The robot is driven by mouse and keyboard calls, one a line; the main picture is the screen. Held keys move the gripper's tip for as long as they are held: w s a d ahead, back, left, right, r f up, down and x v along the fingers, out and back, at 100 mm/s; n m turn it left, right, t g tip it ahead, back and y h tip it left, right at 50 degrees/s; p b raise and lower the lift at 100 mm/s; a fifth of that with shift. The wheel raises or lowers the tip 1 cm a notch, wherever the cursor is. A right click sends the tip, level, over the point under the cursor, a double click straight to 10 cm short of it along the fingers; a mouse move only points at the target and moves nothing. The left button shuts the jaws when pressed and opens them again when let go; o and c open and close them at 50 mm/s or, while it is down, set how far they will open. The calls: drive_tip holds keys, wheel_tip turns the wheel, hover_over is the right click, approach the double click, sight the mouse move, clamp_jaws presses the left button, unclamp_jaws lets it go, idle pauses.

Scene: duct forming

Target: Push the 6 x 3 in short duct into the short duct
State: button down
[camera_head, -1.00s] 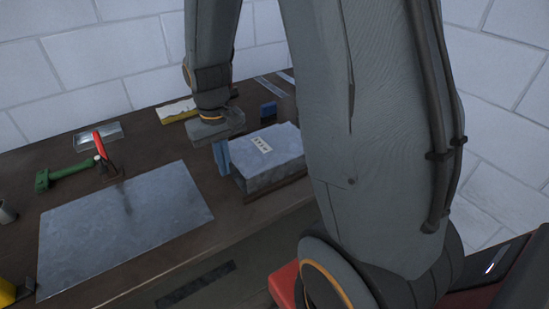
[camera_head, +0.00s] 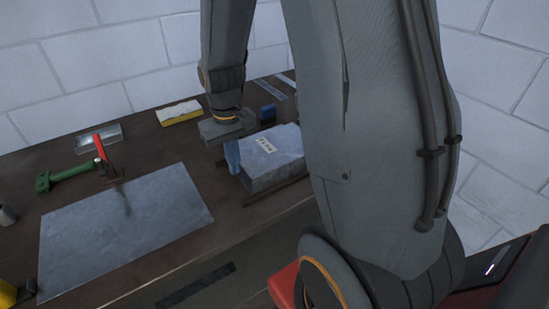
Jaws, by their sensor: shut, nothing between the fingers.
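A grey sheet-metal duct (camera_head: 268,172) with a white label on top lies at the back right of the bench. I can make out only one box-like body; whether the 6 x 3 in short duct is partly inside the short duct, I cannot tell. My arm hides what lies to its right.
Dark rails (camera_head: 277,189) run along the duct's front. A flat metal sheet (camera_head: 125,225) covers the bench's front left. A green tool (camera_head: 65,175) and a red-handled clamp (camera_head: 102,155) lie behind it.

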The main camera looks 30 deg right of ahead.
sight(247, 157)
drive_tip(key=shift+d+p, duration=0.55)
drive_tip(key=shift+d, duration=2.25)
drive_tip(key=shift+a+p, duration=0.3)
drive_tip(key=shift+a, duration=0.5)
wheel_tip(247, 157, up, 7)
drive_tip(key=p, duration=0.6)
